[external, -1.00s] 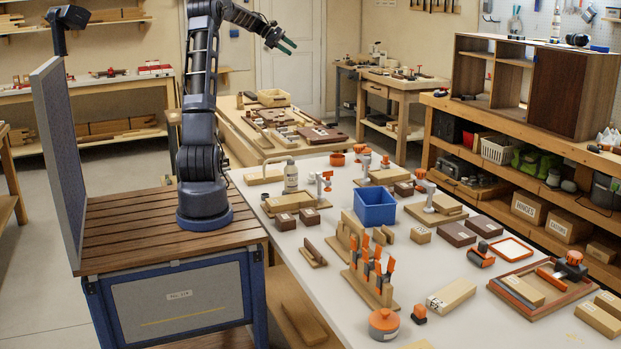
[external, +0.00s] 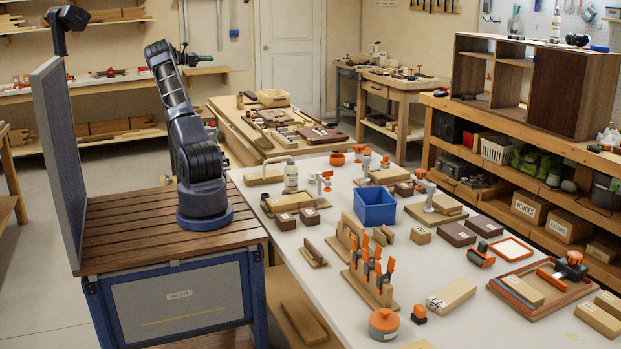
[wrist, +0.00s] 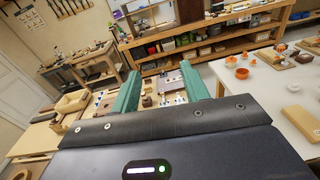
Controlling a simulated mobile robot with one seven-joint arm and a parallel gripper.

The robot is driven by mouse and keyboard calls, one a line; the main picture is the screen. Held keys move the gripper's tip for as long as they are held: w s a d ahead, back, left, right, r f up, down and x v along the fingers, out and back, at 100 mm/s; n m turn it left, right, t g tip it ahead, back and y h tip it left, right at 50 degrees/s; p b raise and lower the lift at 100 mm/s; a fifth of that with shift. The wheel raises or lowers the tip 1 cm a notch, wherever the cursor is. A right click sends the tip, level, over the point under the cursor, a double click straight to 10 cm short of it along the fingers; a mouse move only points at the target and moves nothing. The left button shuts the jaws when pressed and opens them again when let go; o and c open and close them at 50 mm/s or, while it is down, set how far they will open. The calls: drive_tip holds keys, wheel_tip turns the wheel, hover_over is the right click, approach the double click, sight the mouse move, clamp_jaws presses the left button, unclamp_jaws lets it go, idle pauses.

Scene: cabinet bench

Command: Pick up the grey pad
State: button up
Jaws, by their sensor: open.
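My gripper (external: 205,59) is raised at the upper left in the external view, beyond the white table and far from the things on it. Its two green fingers are apart with nothing between them; they also show in the wrist view (wrist: 160,90). I cannot pick out a grey pad with certainty in either view. Two dark brown flat blocks (external: 457,234) lie right of the blue bin (external: 375,207). A wooden tray (external: 530,311) at the lower right holds a greyish strip (external: 521,290), too small to identify.
The white table (external: 335,290) carries orange-handled tools in a wooden rack (external: 370,286), clamps and wood blocks. A low wooden bench (external: 235,137) with parts stands behind it. A shelf bench (external: 560,143) with a cabinet runs along the right.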

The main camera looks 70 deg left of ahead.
drive_tip(key=s+a+f+n+y, duration=0.1)
drive_tip(key=s+a+f, duration=0.1)
drive_tip(key=s, duration=0.3)
wheel_tip(320, 180, down, 58)
drive_tip(key=shift+t, duration=0.3)
drive_tip(key=shift+w+f, duration=0.15)
drive_tip(key=shift+w, duration=2.75)
drive_tip(key=shift+w+f, duration=0.1)
drive_tip(key=shift+w, duration=2.8)
clamp_jaws()
